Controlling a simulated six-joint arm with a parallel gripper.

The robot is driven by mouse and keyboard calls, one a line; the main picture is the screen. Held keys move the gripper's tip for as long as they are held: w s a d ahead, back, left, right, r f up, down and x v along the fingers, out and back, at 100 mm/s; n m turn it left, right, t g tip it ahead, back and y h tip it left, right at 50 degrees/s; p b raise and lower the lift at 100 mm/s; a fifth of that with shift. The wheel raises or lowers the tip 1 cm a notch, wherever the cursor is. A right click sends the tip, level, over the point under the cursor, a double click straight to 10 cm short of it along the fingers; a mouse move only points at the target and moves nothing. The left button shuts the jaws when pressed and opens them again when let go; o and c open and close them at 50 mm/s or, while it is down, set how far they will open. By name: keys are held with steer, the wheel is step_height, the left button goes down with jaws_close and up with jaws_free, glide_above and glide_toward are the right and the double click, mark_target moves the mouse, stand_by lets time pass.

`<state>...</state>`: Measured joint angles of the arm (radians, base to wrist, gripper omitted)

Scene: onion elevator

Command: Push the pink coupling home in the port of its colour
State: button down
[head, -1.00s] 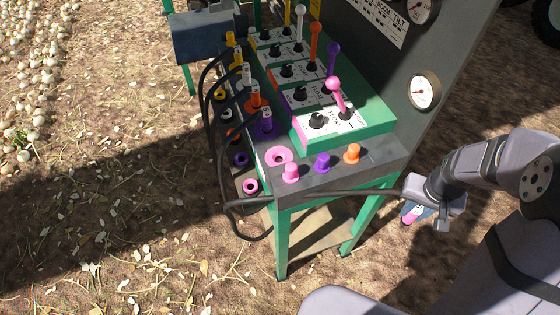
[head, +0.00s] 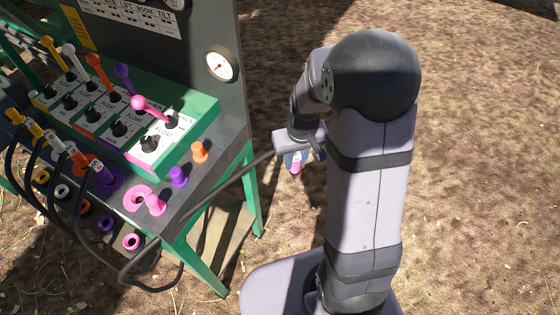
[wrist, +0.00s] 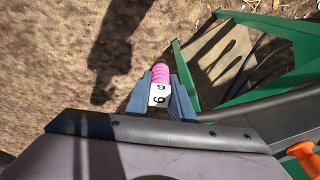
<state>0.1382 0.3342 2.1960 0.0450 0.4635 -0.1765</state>
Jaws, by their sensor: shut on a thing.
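The pink coupling (wrist: 161,75), ribbed pink with a white collar marked with dark characters, is held in my gripper (wrist: 158,92). In the head view the gripper (head: 302,154) hangs to the right of the green-framed console, with the coupling (head: 295,167) pointing down. The blue fingers are shut on it. A large pink port ring (head: 138,197) sits on the console's near corner, empty and well left of the gripper. A smaller pink ring (head: 131,241) shows on the face below. No port shows in the wrist view.
A pink cap (head: 155,204), a purple cap (head: 179,177) and an orange cap (head: 200,151) stand on the console edge. Several plugged couplings with hoses line its left side. A dark hose (head: 228,185) runs from my gripper past the console front. Ground to the right is clear.

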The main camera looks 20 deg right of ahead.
steer(key=w+a+r+n+y+p, duration=0.15)
steer(key=a+r+n+p, duration=0.75)
steer(key=a+r, duration=1.25)
steer(key=w+a+r+m+p, duration=0.1)
steer(key=w+a, duration=0.1)
steer(key=a, duration=0.8)
steer(key=w+a+r+p, duration=0.1)
steer(key=w+a, duration=0.2)
steer(key=a, duration=0.7)
steer(key=s+a+f+n+p, duration=0.1)
steer(key=s+f+p, duration=0.4)
steer(key=f, duration=0.3)
steer(key=shift+s+a+f+g+p, duration=0.15)
steer(key=shift+s+a+g+p, duration=0.15)
steer(key=shift+s+a+p, duration=0.1)
steer(key=shift+f, duration=0.15)
steer(key=shift+f+b, duration=2.1)
steer(key=shift+f, duration=0.8)
